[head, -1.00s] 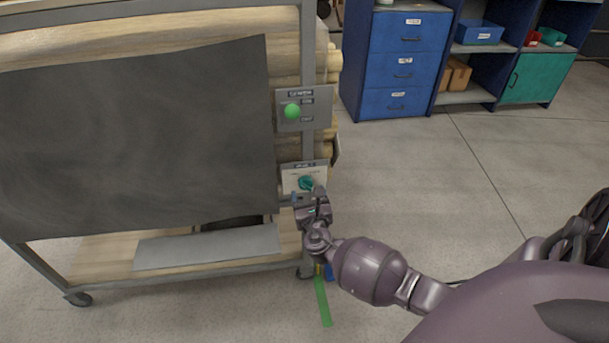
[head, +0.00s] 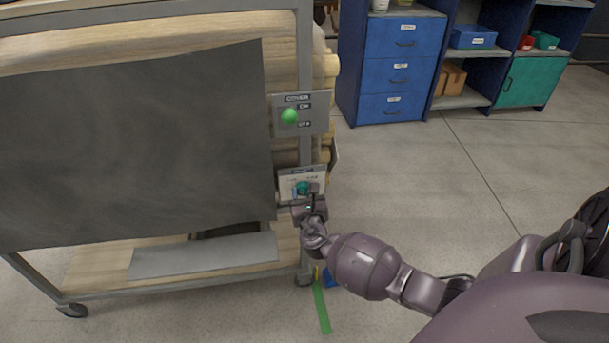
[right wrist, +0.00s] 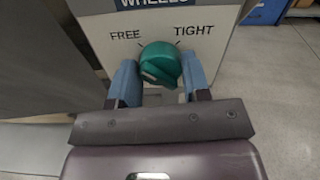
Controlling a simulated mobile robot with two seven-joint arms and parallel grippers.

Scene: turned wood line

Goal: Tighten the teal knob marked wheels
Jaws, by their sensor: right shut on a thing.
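The teal knob (right wrist: 160,64) sits on a pale plate (right wrist: 212,48) marked WHEELS, with FREE at upper left and TIGHT at upper right in the right wrist view. The knob's pale mark shows on its lower left face; which label it belongs to I cannot tell. My right gripper (right wrist: 158,84) has its two blue-padded fingers on either side of the knob, shut on it. In the head view the knob (head: 303,187) is on the lower plate of the cart's right post, with my right gripper (head: 308,196) at it. My left gripper is not in view.
Above it is a COVER plate (head: 318,114) with a green knob (head: 289,116) and ON and OFF labels. The wheeled cart (head: 306,40) holds wood behind a dark sheet (head: 130,140). Blue drawers (head: 398,72) stand behind; the floor to the right is clear.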

